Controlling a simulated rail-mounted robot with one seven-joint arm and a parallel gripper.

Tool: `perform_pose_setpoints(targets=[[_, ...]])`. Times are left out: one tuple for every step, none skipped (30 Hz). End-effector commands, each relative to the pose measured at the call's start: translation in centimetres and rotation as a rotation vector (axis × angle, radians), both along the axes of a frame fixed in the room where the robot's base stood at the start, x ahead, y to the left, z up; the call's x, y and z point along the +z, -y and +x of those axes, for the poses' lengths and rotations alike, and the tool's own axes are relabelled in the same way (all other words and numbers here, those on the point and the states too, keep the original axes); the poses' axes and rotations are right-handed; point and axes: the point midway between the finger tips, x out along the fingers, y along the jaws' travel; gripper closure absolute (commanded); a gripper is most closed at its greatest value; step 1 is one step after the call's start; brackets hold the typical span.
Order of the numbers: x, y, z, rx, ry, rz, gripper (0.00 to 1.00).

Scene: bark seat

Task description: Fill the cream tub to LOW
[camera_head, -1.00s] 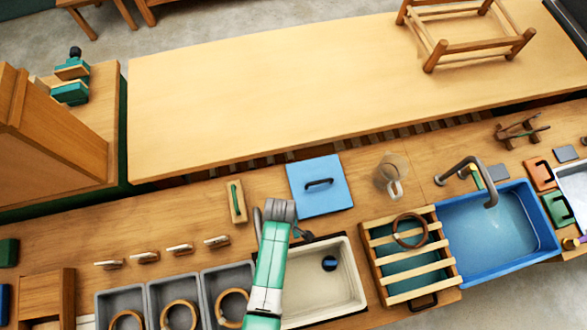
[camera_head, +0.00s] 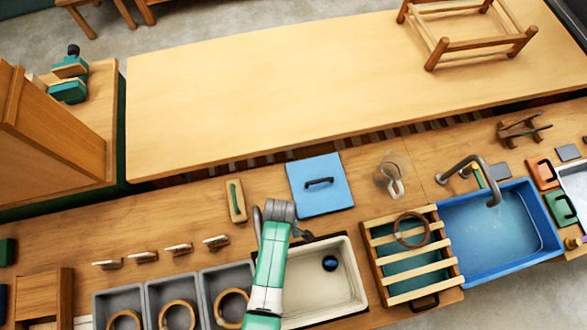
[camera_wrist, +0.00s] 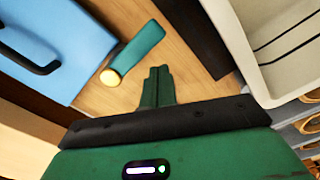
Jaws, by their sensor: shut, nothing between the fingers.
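The cream tub (camera_head: 345,290) is set in the bench at the front centre, with a small dark blue round thing (camera_head: 330,263) on its floor. My arm covers its left side. In the wrist view the tub (camera_wrist: 262,85) is at the upper right, with two dark lines on its inner wall. My gripper (camera_wrist: 158,72) is shut and empty, left of the tub, pointing at the wooden bench top. A clear jug (camera_head: 385,174) stands behind the slatted rack. The blue basin (camera_head: 545,225) holds water under a grey tap (camera_head: 468,168).
A blue lid (camera_head: 335,195) with a dark handle lies behind the tub. A teal cylinder (camera_wrist: 137,50) with a pale end lies near my fingers. Grey bins (camera_head: 115,298) stand left. A slatted rack (camera_head: 425,285) bearing a brown ring (camera_head: 398,243) is between tub and basin.

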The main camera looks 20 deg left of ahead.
Motion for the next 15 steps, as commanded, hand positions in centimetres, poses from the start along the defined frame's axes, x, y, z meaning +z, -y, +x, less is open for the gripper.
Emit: perform_pose_setpoints(targets=[[-0.7, 0.0, 0.0, 0.000, -0.001, 0.000, 1.00], [-0.9, 0.0, 0.0, 0.000, -0.001, 0.000, 1.00], [-1.2, 0.0, 0.0, 0.000, -0.001, 0.000, 1.00], [-1.4, 0.0, 0.0, 0.000, -0.001, 0.000, 1.00], [-1.6, 0.0, 0.0, 0.000, -0.001, 0.000, 1.00], [-1.8, 0.0, 0.0, 0.000, -0.001, 0.000, 1.00], [-1.9, 0.0, 0.0, 0.000, 0.000, 0.000, 1.00], [-1.9, 0.0, 0.0, 0.000, 0.000, 0.000, 1.00], [-1.9, 0.0, 0.0, 0.000, 0.000, 0.000, 1.00], [-1.8, 0.0, 0.0, 0.000, 0.000, 0.000, 1.00], [-1.8, 0.0, 0.0, 0.000, 0.000, 0.000, 1.00], [-1.8, 0.0, 0.0, 0.000, 0.000, 0.000, 1.00], [-1.8, 0.0, 0.0, 0.000, 0.000, 0.000, 1.00], [-1.8, 0.0, 0.0, 0.000, 0.000, 0.000, 1.00], [-1.8, 0.0, 0.0, 0.000, 0.000, 0.000, 1.00]])
